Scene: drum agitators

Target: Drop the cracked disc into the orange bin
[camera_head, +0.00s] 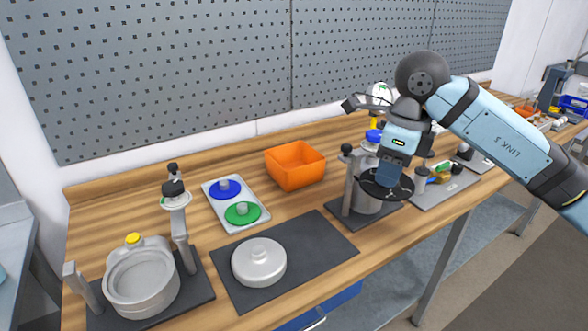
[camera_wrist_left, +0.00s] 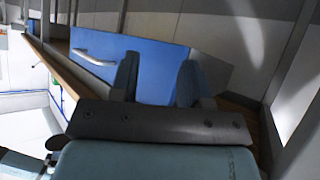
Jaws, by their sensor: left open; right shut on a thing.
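My right gripper (camera_head: 388,183) points down and is shut on the dark disc (camera_head: 403,191), at the right part of the bench in the head view. The disc lies roughly flat over a grey metal drum (camera_head: 366,204); I cannot tell whether it touches the drum's rim. A crack is too small to make out. The orange bin (camera_head: 299,179) stands open on the bench, left of and behind the disc; its floor is mostly hidden. My left gripper (camera_wrist_left: 157,78) is open and empty in the left wrist view, facing a blue drawer front (camera_wrist_left: 100,52); it is outside the head view.
A second drum (camera_head: 142,282) with its stand is at the front left. A grey lid (camera_head: 259,263) lies on a dark mat (camera_head: 318,246). A tray (camera_head: 222,211) holds a blue and a green disc. A grey mat (camera_head: 432,197) with tools lies right. Bare wood surrounds the bin.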

